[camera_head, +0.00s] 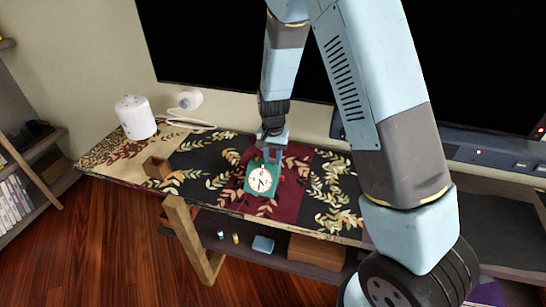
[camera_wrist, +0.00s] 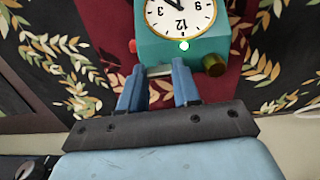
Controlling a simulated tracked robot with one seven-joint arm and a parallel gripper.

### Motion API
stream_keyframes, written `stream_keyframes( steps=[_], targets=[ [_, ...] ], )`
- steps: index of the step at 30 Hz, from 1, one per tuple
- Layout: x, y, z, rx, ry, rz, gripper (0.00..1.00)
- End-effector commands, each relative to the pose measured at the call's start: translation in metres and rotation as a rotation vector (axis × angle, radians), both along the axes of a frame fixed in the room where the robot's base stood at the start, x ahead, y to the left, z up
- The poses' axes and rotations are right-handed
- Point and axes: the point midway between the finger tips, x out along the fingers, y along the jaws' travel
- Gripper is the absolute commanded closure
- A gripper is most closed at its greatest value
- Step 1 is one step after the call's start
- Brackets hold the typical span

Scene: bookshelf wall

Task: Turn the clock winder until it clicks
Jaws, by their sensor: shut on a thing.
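A teal clock (camera_head: 249,182) with a round white face stands on the decorated shelf top in the head view. It also shows at the top of the wrist view (camera_wrist: 150,50), its 12 toward my gripper. My gripper (camera_head: 271,158) comes down from above at the clock's top edge. In the wrist view its fingers (camera_wrist: 158,74) close around a small grey piece (camera_wrist: 158,70) at the clock's top, mostly hidden between them. A brass knob (camera_wrist: 214,65) sits outside the right finger, and a red knob (camera_wrist: 132,46) is on the left. I cannot tell which part is the winder.
A white cylinder (camera_head: 135,117) and a small brown open box (camera_head: 157,168) stand on the shelf top (camera_head: 330,205) to the left. A white rounded device (camera_head: 190,99) is by the wall. A dark screen (camera_head: 210,45) is behind. Small items lie on the lower shelf.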

Motion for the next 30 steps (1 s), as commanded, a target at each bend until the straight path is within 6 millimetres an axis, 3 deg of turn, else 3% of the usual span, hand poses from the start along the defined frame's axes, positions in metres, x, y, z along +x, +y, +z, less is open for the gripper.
stream_keyframes(
  steps=[11, 12, 19, 30],
  targets=[
    [0.0002, -0.0003, 0.0002, 0.0, 0.0, -0.003, 0.99],
    [0.0002, -0.0003, 0.0002, 0.0, 0.0, -0.003, 0.65],
    [0.0001, -0.0001, 0.0001, 0.0, 0.0, -0.002, 0.43],
    [0.0003, 0.0003, 0.0073, 0.001, 0.0, -0.002, 0.43]
  ],
)
